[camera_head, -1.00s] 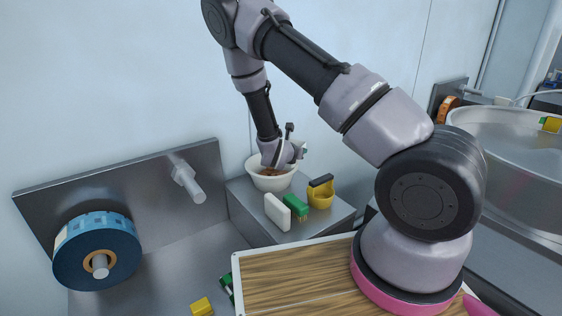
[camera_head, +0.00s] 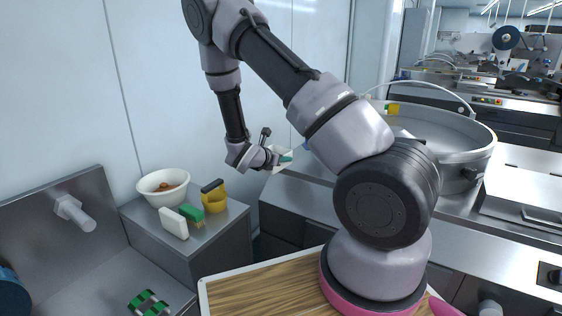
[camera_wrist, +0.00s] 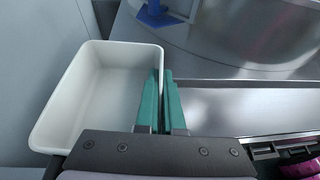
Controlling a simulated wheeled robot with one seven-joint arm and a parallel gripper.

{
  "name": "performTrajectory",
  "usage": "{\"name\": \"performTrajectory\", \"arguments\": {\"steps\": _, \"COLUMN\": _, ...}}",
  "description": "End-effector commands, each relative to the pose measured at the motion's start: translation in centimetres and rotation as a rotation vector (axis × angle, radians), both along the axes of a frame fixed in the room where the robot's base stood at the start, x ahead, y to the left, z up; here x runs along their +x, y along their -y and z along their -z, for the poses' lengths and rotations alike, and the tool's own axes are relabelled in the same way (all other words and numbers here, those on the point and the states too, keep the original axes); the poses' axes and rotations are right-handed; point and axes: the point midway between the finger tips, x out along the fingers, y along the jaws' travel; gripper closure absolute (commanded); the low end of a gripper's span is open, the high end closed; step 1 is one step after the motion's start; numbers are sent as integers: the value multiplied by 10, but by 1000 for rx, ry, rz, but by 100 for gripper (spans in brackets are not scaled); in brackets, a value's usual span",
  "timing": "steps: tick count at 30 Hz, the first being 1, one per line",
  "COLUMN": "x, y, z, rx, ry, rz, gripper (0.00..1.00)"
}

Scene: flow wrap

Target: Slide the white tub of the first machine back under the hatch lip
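The white tub (camera_wrist: 95,95) fills the left of the wrist view, an open, empty rectangular container. In the head view only a small pale part of it (camera_head: 281,151) shows beside my gripper. My gripper (camera_wrist: 162,75) has green fingers close together at the tub's right wall. The rim runs into the narrow gap between them, one finger inside and one outside, so it looks shut on the wall. The gripper also shows in the head view (camera_head: 285,159), next to the counter's left end. I cannot make out the hatch lip.
A large round steel pan (camera_head: 440,135) stands on the counter to the right. A blue object (camera_wrist: 153,14) stands beyond the tub.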

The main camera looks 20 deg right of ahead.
Motion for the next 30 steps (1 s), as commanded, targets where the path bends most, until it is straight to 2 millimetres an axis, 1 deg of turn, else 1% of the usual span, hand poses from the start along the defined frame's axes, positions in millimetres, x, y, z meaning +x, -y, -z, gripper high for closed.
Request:
{"name": "performTrajectory", "arguments": {"steps": 8, "x": 4, "y": 8, "z": 5, "rx": -1, "ry": -1, "rz": 8, "gripper": 100}}
{"name": "performTrajectory", "arguments": {"steps": 30, "x": 33, "y": 45, "z": 41, "rx": 0, "ry": 0, "rz": 9, "gripper": 100}}
